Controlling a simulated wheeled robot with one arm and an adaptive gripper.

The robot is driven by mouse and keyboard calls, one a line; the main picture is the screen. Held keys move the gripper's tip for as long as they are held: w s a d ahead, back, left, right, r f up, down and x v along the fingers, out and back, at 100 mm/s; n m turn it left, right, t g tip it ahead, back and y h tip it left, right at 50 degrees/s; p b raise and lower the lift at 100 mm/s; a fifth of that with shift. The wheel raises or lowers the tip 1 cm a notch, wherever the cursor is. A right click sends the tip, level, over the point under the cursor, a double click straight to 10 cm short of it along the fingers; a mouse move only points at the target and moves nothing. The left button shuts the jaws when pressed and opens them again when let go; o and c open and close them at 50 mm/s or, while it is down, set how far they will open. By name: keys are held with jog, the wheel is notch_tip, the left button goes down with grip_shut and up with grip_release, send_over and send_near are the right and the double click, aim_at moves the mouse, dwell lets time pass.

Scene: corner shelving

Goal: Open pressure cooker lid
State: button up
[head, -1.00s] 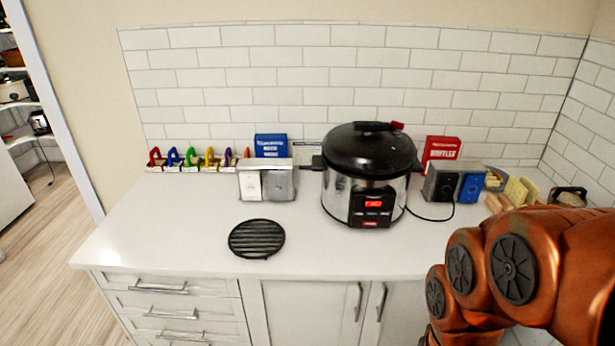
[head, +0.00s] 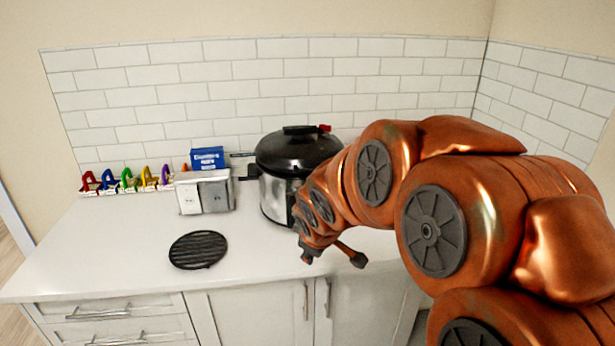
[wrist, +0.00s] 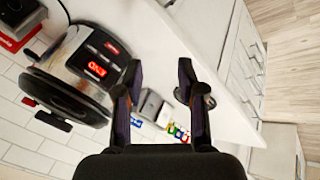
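The pressure cooker (head: 272,197) stands on the white counter against the tiled wall, silver with a black body front. Its black domed lid (head: 296,152) is on it, with a dark handle and a red piece on top. My arm covers the cooker's right part in the head view. In the wrist view the cooker (wrist: 72,58) lies sideways at the left with its red display lit, and the lid (wrist: 62,98) is below it. My gripper (wrist: 160,76) is open, its two fingers apart with nothing between them, to the right of the cooker in that view.
A round black grill trivet (head: 198,249) lies on the counter at the front left. Silver boxes (head: 205,192), a blue box (head: 207,158) and several coloured clips (head: 127,180) stand along the back.

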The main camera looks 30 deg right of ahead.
jog(key=w+d+r+n+t+b, duration=0.1)
jog(key=w+d+n+t, duration=0.25)
jog(key=w, duration=0.25)
jog(key=w+d+r+n+t+b, duration=0.1)
jog(key=w+d+n+t, duration=0.1)
jog(key=w+d, duration=0.4)
jog(key=n+t+y+b, duration=0.2)
jog(key=n+t+y, duration=0.55)
jog(key=n, duration=0.35)
send_near(310, 171)
jog(key=w, duration=0.4)
jog(key=p+x, duration=0.2)
jog(key=x, duration=0.3)
jog(key=shift+w+a+r, duration=0.1)
jog(key=shift+a+r, duration=0.05)
jog(key=shift+a, duration=0.1)
jog(key=shift+w+a+p, duration=0.15)
jog(key=shift+w+p, duration=0.2)
jog(key=shift+w, duration=0.25)
jog(key=shift+c, duration=0.3)
grip_shut()
